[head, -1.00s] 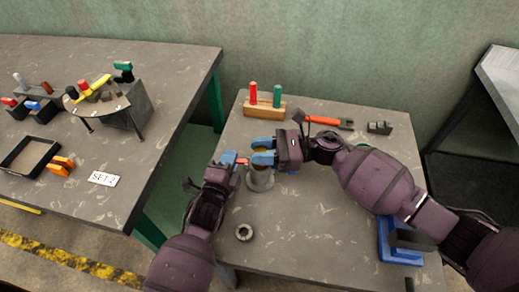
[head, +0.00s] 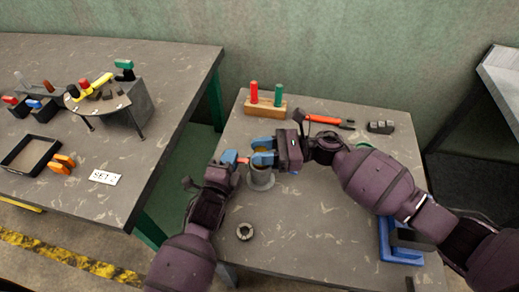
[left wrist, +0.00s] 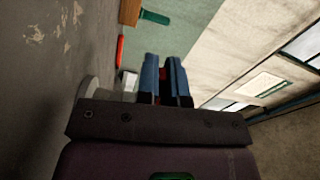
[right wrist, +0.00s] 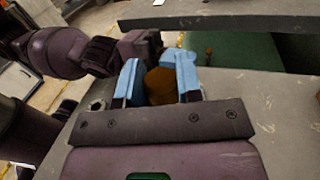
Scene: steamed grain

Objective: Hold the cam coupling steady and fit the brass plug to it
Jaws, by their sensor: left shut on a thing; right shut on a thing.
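The grey cam coupling (head: 261,181) stands upright on the near table, a short cylinder with a flared foot. My left gripper (head: 240,160) is shut at its left side near the top, on what looks like a red part of it; red also shows between the blue fingers (left wrist: 165,75) in the left wrist view. The brass plug (right wrist: 161,86) is between the blue fingers of my right gripper (right wrist: 160,82) in the right wrist view. In the head view my right gripper (head: 263,149) holds it at the coupling's mouth; how deep it sits is hidden.
A loose ring (head: 244,231) lies in front of the coupling. A wooden block (head: 265,107) with red and green pegs stands at the back, beside an orange-handled tool (head: 323,119). A blue holder (head: 398,244) is at right, under my right arm.

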